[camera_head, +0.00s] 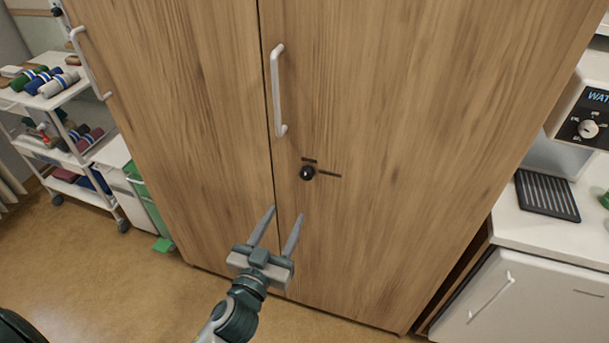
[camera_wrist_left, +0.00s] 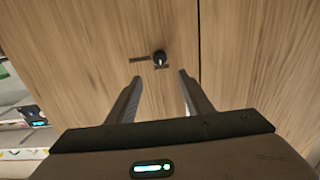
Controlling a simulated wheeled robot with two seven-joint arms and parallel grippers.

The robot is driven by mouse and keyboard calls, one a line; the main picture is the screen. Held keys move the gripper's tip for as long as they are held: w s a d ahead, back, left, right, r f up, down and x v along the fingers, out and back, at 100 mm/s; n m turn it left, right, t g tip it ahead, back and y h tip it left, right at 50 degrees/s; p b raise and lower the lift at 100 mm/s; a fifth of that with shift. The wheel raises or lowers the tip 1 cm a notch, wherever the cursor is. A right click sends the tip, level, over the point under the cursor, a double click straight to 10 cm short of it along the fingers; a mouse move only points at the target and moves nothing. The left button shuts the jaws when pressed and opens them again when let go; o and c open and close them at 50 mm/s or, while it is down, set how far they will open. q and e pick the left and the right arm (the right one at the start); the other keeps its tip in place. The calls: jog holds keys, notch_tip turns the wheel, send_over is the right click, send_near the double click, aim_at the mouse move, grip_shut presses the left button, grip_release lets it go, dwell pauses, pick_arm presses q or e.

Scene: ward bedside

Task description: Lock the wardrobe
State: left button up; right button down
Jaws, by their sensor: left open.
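The wooden wardrobe (camera_head: 420,120) fills the middle of the head view, with both doors closed. A black lock knob (camera_head: 307,173) sits on the right door below its white handle (camera_head: 277,90). Two dark marks lie by the knob, one above it and one to its right. My left gripper (camera_head: 284,215) is open and empty, below and slightly left of the knob, apart from it. In the left wrist view, the knob (camera_wrist_left: 159,57) shows just beyond and between the open fingertips (camera_wrist_left: 160,75). My right gripper is not in view.
A white trolley (camera_head: 60,100) with rolled towels stands at the left, with a green bin (camera_head: 147,200) beside it. At the right are a white counter (camera_head: 560,235) with a black drip grate (camera_head: 547,195) and a dispenser (camera_head: 588,115). Floor shows at the lower left.

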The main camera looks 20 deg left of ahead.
aim_at(306, 175)
pick_arm(q)
jog(key=w+p, duration=0.2)
jog(key=w, duration=0.5)
jog(key=w+p, duration=0.2)
jog(key=w, duration=0.4)
jog(key=shift+w+d+r, duration=0.1)
jog(key=shift+w+d, duration=0.1)
jog(key=shift+w, duration=0.75)
jog(key=c, duration=0.9)
jog(key=shift+c, duration=0.6)
